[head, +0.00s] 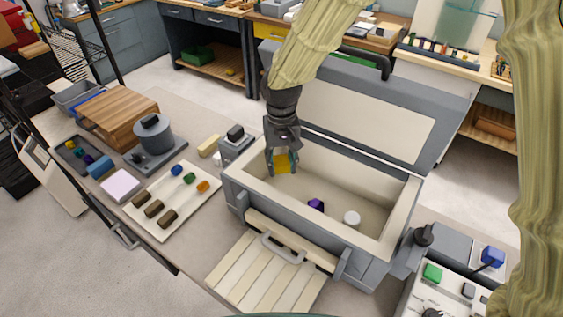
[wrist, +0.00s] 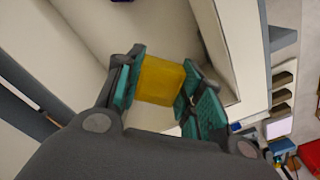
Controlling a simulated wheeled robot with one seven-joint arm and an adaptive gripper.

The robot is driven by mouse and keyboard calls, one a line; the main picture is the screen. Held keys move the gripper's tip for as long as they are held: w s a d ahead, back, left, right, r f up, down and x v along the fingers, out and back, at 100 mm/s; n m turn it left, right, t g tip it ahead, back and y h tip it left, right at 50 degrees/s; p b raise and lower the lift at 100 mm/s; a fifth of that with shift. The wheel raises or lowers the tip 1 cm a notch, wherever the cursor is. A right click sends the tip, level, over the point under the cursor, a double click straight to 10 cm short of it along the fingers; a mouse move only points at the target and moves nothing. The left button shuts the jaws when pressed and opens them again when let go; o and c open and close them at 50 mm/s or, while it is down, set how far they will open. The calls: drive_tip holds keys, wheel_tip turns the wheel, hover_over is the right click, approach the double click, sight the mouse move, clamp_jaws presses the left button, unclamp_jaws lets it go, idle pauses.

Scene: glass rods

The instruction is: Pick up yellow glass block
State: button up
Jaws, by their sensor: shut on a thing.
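The yellow glass block (head: 283,162) is held between the fingers of my gripper (head: 281,166), inside the open grey box (head: 378,238) near its back left corner. In the wrist view the block (wrist: 160,80) sits between the teal finger pads of my gripper (wrist: 163,88), which are shut on it. The block looks to be above the box floor, but I cannot tell whether it touches anything below.
The box lid (head: 360,108) stands open behind. A white board (head: 150,222) with coloured pieces lies left. A slatted panel (head: 262,275) lies in front.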

sight(281, 161)
wheel_tip(281, 161, up, 7)
drive_tip(key=p, duration=0.4)
drive_tip(key=shift+f+p, duration=0.1)
drive_tip(key=shift+p, duration=0.2)
drive_tip(key=shift+a, duration=0.1)
drive_tip(key=s+a+p, duration=0.2)
drive_tip(key=s+a, duration=0.6)
drive_tip(key=s, duration=0.5)
drive_tip(key=shift+s+a, duration=0.2)
drive_tip(key=shift+a, duration=0.2)
drive_tip(key=shift+f, duration=0.1)
